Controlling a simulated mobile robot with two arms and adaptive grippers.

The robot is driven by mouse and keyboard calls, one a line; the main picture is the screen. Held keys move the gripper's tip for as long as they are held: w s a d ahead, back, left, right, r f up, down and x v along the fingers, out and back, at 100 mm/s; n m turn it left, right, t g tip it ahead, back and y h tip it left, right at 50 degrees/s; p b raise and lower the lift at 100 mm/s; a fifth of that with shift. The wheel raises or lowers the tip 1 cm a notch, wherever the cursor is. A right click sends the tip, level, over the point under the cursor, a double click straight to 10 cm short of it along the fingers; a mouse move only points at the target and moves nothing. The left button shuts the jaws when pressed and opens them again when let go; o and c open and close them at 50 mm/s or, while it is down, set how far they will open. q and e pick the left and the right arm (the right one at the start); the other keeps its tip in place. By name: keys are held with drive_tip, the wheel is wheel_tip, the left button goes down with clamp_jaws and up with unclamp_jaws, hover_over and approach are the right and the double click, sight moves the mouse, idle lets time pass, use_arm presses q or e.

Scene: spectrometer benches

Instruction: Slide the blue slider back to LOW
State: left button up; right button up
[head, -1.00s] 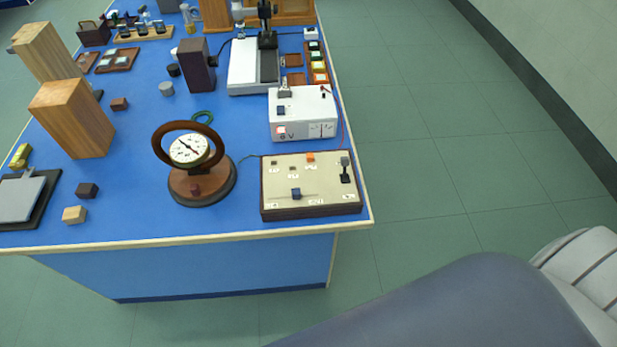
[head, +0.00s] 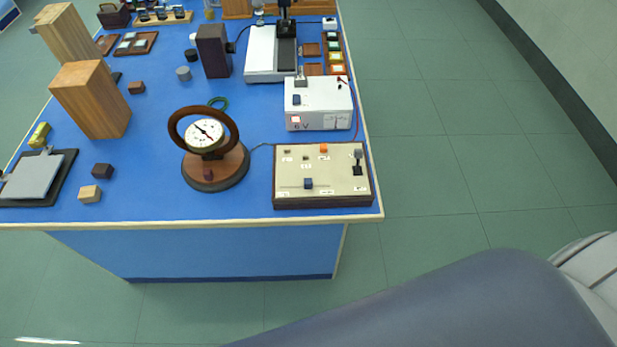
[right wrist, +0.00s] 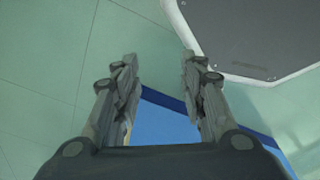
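The blue slider (head: 308,183) sits on the cream top of a control panel (head: 345,175) near the bench's front right corner. My left gripper is not in view.
The blue bench (head: 250,100) holds a round dial gauge (head: 205,133) left of the panel and a white power supply (head: 318,105) behind it. Wooden blocks (head: 92,100) and a clipboard (head: 35,178) lie further left. The green floor (head: 440,150) right of the bench is clear.

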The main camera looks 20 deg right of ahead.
drive_tip(key=w+a+r+n+t+y+p, duration=0.15)
drive_tip(key=w+a+r, duration=0.25)
drive_tip(key=w+r, duration=0.7)
drive_tip(key=w+a+r+n, duration=0.35)
drive_tip(key=w+r, duration=0.45)
drive_tip(key=w, duration=0.4)
drive_tip(key=w+a+r+n+y, duration=0.1)
drive_tip(key=w+a+r, duration=0.1)
drive_tip(key=r, duration=0.4)
drive_tip(key=w+a+r+n+y, duration=0.1)
drive_tip(key=a+r+n, duration=0.15)
drive_tip(key=r, duration=0.35)
wheel_tip(320, 180, up, 22)
drive_tip(key=n+g+h+p, duration=0.2)
drive_tip(key=n+g+h, duration=0.15)
drive_tip(key=n, duration=1.75)
hover_over(308, 181)
drive_tip(key=shift+t, duration=0.3)
wheel_tip(308, 181, down, 11)
drive_tip(key=shift+r+p, duration=0.2)
drive_tip(key=shift+p, duration=0.8)
drive_tip(key=shift+c, duration=0.3)
